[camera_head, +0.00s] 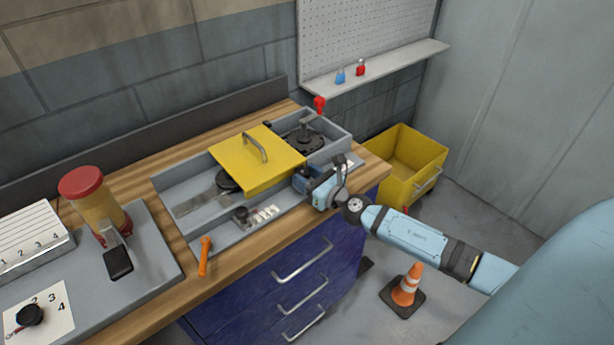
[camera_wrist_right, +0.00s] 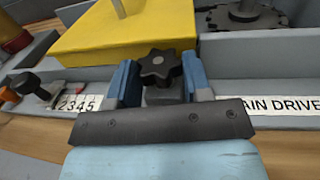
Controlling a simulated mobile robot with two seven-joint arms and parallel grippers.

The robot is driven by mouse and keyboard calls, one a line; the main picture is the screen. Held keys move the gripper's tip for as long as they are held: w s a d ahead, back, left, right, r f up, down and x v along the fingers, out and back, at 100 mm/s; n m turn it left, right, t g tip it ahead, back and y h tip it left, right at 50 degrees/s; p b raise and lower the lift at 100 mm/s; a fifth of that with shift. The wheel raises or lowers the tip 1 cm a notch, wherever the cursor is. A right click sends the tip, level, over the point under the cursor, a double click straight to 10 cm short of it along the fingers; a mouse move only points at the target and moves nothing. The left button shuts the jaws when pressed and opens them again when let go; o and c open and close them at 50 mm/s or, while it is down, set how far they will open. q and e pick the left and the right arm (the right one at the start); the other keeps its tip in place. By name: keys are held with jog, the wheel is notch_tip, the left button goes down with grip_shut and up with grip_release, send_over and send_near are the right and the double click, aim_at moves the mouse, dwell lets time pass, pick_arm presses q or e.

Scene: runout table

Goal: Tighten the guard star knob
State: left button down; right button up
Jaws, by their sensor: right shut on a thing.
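The black star knob (camera_wrist_right: 160,66) sits at the front edge of the yellow guard (camera_wrist_right: 130,38) in the right wrist view. My right gripper (camera_wrist_right: 161,80) has its two blue fingers on either side of the knob and is shut on it. In the head view the yellow guard (camera_head: 262,172), with a grey handle on top, lies across the grey housing (camera_head: 176,180). My right gripper (camera_head: 306,180) is at the guard's front right corner, and I cannot make out the knob there. My left gripper is not in view.
An orange-handled lever (camera_head: 205,256) stands at the housing's front left. A red-capped bottle (camera_head: 95,205) and a numbered block (camera_head: 32,238) are further left. A yellow bin (camera_head: 428,160) and a traffic cone (camera_head: 407,286) stand on the floor. A partly hidden label (camera_wrist_right: 285,122) reads "AIN DRIVE".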

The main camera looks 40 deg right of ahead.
jog(key=shift+r+m+h+p, duration=0.3)
jog(key=shift+h+p, duration=0.2)
jog(key=shift+p, duration=0.2)
jog(key=m+h+p, duration=0.1)
jog(key=h+p, duration=0.1)
jog(key=m+h+p, duration=0.1)
jog(key=h+p, duration=0.1)
jog(key=shift+a+m, duration=0.3)
jog(key=shift+m+h+p, duration=0.3)
jog(key=shift+h+p, duration=0.2)
jog(key=shift+a+f+m+h+p, duration=0.15)
jog(key=shift+m+h+p, duration=0.2)
jog(key=shift+m+h, duration=0.75)
jog(key=shift+h, duration=0.6)
jog(key=shift+f+g+h, duration=0.1)
jog(key=shift+g+h, duration=0.2)
jog(key=o, duration=0.9)
jog(key=shift+o, duration=0.2)
